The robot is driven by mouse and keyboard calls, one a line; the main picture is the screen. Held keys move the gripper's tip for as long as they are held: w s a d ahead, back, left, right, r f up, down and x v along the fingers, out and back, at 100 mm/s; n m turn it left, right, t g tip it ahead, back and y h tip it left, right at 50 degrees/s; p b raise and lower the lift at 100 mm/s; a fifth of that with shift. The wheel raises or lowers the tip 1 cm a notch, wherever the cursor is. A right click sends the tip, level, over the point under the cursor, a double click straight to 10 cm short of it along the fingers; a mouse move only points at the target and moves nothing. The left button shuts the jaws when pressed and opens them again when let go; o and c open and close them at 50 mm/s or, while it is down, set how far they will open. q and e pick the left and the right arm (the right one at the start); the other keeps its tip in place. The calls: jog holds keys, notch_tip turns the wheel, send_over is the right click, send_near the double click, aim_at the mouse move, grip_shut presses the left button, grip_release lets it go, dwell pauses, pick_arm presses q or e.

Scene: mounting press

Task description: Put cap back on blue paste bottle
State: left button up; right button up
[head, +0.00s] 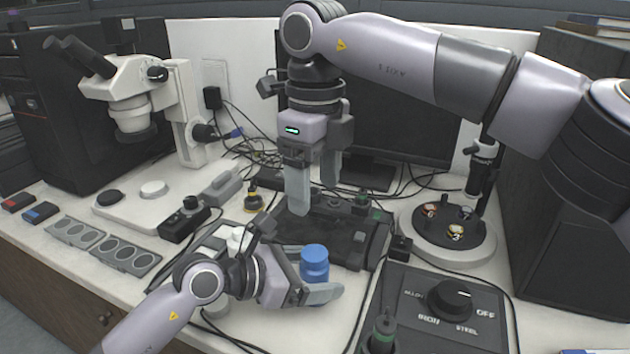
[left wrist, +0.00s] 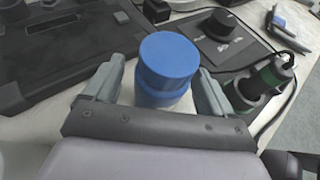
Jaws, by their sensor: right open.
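The blue paste bottle (head: 314,272) stands upright at the front of the bench, in front of a dark board. A round blue cap-like top (left wrist: 168,58) covers its upper end in the left wrist view; I cannot tell whether it is seated tightly. My left gripper (head: 308,277) is low, with one finger on each side of the bottle. In the left wrist view the gripper (left wrist: 160,85) looks open, with a visible gap on the left side of the bottle. My right gripper (head: 314,188) is open and empty, pointing down above the board, behind and higher than the bottle.
The dark board (head: 335,225) lies behind the bottle. A control box with a knob (head: 450,300) and a green-collared tool holder (head: 381,335) stand to the right. A round stand (head: 455,240) is farther back right; a microscope (head: 140,95) is at left. Cables cross the bench.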

aim_at(301, 274)
pick_arm(q)
jog(key=v, duration=0.6)
jog(key=shift+s+a+r+b, duration=0.25)
jog(key=shift+a+r+b, duration=0.05)
jog(key=shift+a, duration=0.15)
